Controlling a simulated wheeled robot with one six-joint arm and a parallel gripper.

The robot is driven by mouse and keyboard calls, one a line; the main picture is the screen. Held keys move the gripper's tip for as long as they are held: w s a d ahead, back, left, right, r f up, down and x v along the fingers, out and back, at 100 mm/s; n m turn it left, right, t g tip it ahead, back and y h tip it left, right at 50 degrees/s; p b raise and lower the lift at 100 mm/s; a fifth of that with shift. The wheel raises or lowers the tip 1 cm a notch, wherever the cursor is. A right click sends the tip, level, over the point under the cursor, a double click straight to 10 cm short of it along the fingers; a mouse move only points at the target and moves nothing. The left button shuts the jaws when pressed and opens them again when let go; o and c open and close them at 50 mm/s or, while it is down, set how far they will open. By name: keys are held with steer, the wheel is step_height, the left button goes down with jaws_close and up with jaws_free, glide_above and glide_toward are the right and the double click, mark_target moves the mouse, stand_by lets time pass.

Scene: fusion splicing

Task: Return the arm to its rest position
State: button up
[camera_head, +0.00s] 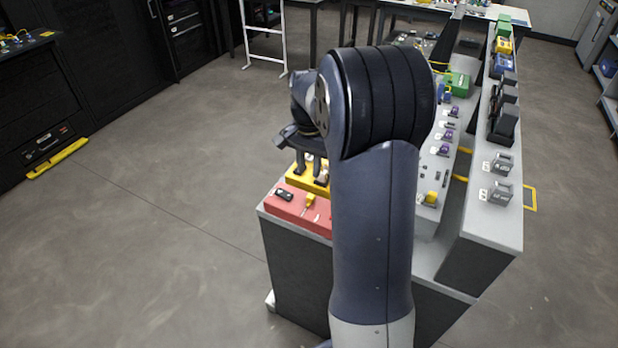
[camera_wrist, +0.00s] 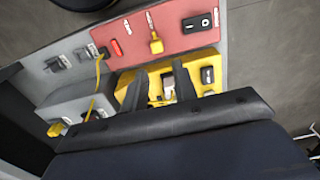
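My arm rises through the middle of the head view and bends over at the top. My gripper (camera_head: 309,170) points down over the yellow block (camera_head: 296,180) at the near left corner of the bench. In the wrist view, the two dark fingers of my gripper (camera_wrist: 160,75) stand apart over the yellow block (camera_wrist: 213,62). A small grey and yellow part (camera_wrist: 168,88) shows between them, and I see no finger closed on it. Whether a finger touches the block cannot be told.
A red panel (camera_head: 290,208) with a yellow piece and a black piece lies in front of the yellow block. A raised grey ledge (camera_head: 490,220) with several devices runs along the right. Open floor (camera_head: 170,220) lies to the left.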

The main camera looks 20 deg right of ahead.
mark_target(310, 195)
steer(key=shift+r, duration=0.45)
steer(key=shift+f, duration=0.15)
step_height(310, 195, down, 11)
steer(key=shift+r, duration=0.2)
steer(key=shift+s+d, duration=0.1)
steer(key=shift+d, duration=0.05)
steer(key=shift+s, duration=0.15)
